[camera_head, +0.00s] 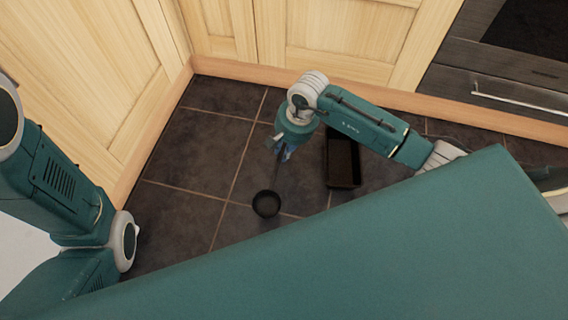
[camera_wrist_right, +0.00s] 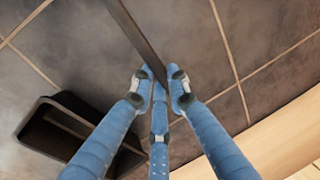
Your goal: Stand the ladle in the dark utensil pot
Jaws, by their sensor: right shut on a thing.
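The ladle's dark round bowl (camera_head: 266,204) hangs on the near side of my right gripper (camera_head: 283,150) in the head view. My right gripper is shut on the ladle's dark handle; in the right wrist view the handle (camera_wrist_right: 138,35) runs up and out of the frame from between the blue fingertips (camera_wrist_right: 161,82). The dark utensil pot (camera_head: 343,162), a rectangular open box, stands just right of the gripper in the head view. It shows at the lower left in the right wrist view (camera_wrist_right: 38,108). The ladle is apart from the pot. My left gripper is out of view.
The dark tiled floor (camera_head: 195,165) is clear to the left of the ladle. Light wooden cabinets (camera_head: 345,40) close off the back and left. An oven with a metal handle (camera_head: 520,103) is at the upper right. My teal body covers the foreground.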

